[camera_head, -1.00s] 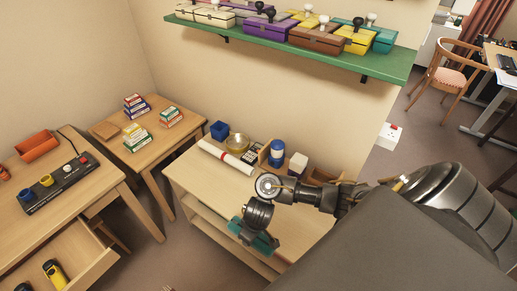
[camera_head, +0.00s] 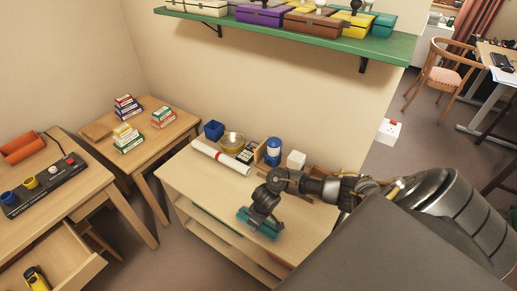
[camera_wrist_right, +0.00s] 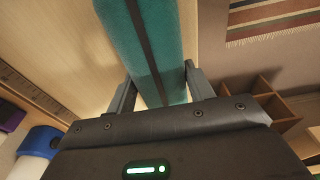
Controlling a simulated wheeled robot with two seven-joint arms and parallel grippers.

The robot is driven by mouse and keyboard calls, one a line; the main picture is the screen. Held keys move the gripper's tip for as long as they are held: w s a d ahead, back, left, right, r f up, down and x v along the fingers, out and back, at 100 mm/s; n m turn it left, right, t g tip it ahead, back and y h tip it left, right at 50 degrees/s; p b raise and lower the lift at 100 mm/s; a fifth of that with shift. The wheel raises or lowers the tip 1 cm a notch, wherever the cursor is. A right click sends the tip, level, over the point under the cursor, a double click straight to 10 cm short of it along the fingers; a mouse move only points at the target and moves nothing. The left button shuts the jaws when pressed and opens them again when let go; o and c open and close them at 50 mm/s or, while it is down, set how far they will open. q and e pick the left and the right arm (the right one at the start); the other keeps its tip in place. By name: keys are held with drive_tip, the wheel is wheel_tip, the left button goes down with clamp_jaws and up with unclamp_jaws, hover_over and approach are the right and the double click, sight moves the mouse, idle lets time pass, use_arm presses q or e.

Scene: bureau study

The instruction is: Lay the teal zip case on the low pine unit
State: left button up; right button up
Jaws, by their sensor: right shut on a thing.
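The teal zip case (camera_head: 244,214) is held in my right gripper (camera_head: 260,220), whose fingers sit on either side of it. In the right wrist view the case (camera_wrist_right: 147,40) runs up between the two fingers (camera_wrist_right: 160,88), a dark zip line along it. In the head view the case appears over the near part of the top of the low pine unit (camera_head: 200,178). I cannot tell whether it touches the top. My left gripper is out of view.
The top's left front is bare. A green shelf (camera_head: 330,40) hangs above.

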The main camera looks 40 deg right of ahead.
drive_tip(key=shift+f, duration=0.45)
drive_tip(key=o, duration=1.1)
drive_tip(key=shift+f, duration=0.15)
drive_tip(key=r+p, duration=0.1)
drive_tip(key=r, duration=0.3)
drive_tip(key=s+r+p, duration=0.1)
drive_tip(key=r, duration=0.3)
drive_tip(key=r+p, duration=0.2)
drive_tip(key=r, duration=0.2)
drive_tip(key=shift+s+d+r, duration=0.1)
drive_tip(key=shift+s+d, duration=0.2)
drive_tip(key=shift+s, duration=0.1)
